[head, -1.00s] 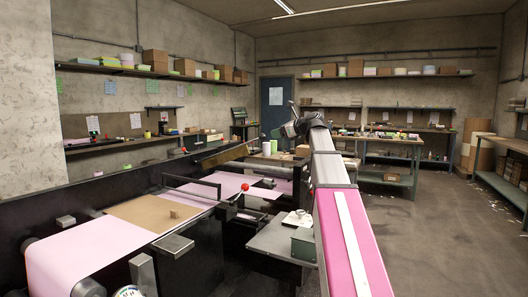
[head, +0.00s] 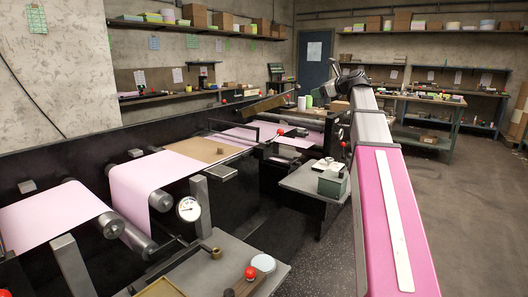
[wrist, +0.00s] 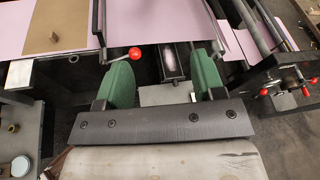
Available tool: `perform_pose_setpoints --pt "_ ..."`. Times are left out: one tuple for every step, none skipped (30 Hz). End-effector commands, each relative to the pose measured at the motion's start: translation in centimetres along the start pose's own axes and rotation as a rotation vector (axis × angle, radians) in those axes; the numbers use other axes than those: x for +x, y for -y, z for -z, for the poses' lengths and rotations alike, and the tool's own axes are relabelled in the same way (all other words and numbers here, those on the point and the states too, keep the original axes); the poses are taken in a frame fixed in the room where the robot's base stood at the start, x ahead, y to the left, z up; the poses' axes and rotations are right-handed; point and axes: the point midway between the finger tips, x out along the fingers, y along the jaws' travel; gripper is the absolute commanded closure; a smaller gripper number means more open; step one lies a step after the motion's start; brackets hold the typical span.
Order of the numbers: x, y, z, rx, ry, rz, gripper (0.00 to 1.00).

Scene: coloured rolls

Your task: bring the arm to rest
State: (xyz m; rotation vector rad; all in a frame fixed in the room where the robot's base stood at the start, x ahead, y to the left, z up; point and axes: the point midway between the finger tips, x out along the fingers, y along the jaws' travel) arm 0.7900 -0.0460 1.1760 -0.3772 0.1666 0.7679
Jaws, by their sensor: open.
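My gripper (wrist: 159,82) shows in the wrist view with its two green fingers spread well apart and nothing between them. Beyond the fingers lie the press parts, with a red ball knob (wrist: 135,53) beside the left finger. In the head view my pink and grey arm stretches away from the lower right towards the back. The far end of the arm is small there, and the fingers cannot be made out.
A long press carries pink web (head: 150,178) and brown sheet (head: 185,166) on the left. A grey side table (head: 308,184) with a green box (head: 332,184) stands close left of my arm. Open floor (head: 475,205) lies to the right. Shelves and workbenches line the far walls.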

Motion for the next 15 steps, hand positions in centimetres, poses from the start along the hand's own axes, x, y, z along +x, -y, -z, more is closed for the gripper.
perform_pose_setpoints --pt "0.2 -0.4 0.7 -0.014 -0.009 -0.003 0.38" --pt "0.3 -0.6 1.0 -0.024 -0.016 -0.005 0.38" --pt "0.5 -0.8 1.5 -0.037 -0.025 -0.007 0.38" --pt "0.7 -1.0 1.9 -0.048 -0.031 -0.009 0.38" --pt "0.9 -1.2 2.4 -0.058 -0.039 -0.011 0.38" --pt "1.1 -1.5 3.1 -0.076 -0.05 -0.015 0.38" --pt "1.3 -1.7 3.6 -0.088 -0.059 -0.018 0.38" --pt "1.5 -2.0 4.1 -0.102 -0.068 -0.021 0.38" --pt "1.8 -2.4 5.0 -0.123 -0.081 -0.026 0.38" --pt "2.0 -2.7 5.6 -0.14 -0.092 -0.031 0.38" --pt "2.2 -3.0 6.3 -0.157 -0.104 -0.036 0.38" --pt "2.5 -3.5 7.2 -0.181 -0.118 -0.043 0.38" --pt "2.8 -3.9 8.0 -0.202 -0.131 -0.05 0.38" --pt "3.0 -4.3 8.8 -0.223 -0.144 -0.057 0.38" --pt "3.4 -5.0 10.0 -0.254 -0.163 -0.068 0.38"
